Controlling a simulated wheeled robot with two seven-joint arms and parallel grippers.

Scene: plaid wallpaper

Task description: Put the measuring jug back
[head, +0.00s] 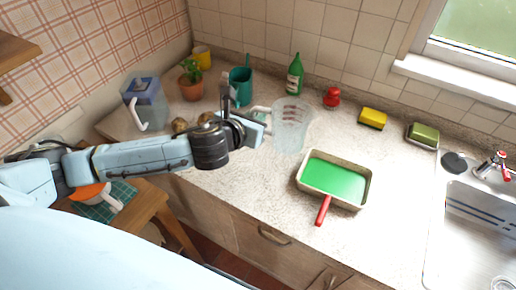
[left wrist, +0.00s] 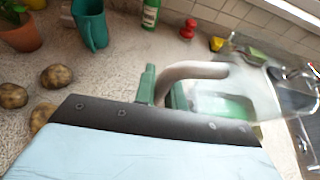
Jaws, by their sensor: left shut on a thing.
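The clear measuring jug (head: 291,128) with dark markings is roughly upright over the middle of the counter, behind the roller tray. My left gripper (head: 263,116) reaches in from the left and is shut on the jug's handle. In the left wrist view the pale handle (left wrist: 192,69) runs between the green fingers (left wrist: 160,88), and the clear jug body (left wrist: 255,85) is at the right. Whether the jug's base touches the counter is hard to tell. My right gripper is in neither view.
A tray with green inside (head: 351,202) and a red-handled tool (head: 323,211) stand near the front edge. Behind are a clear blue-topped jug (head: 158,112), potted plant (head: 191,87), teal can (head: 241,88), green bottle (head: 295,77), red object (head: 332,97) and sponges. Potatoes (left wrist: 58,76) lie left. Sink (head: 470,235) is right.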

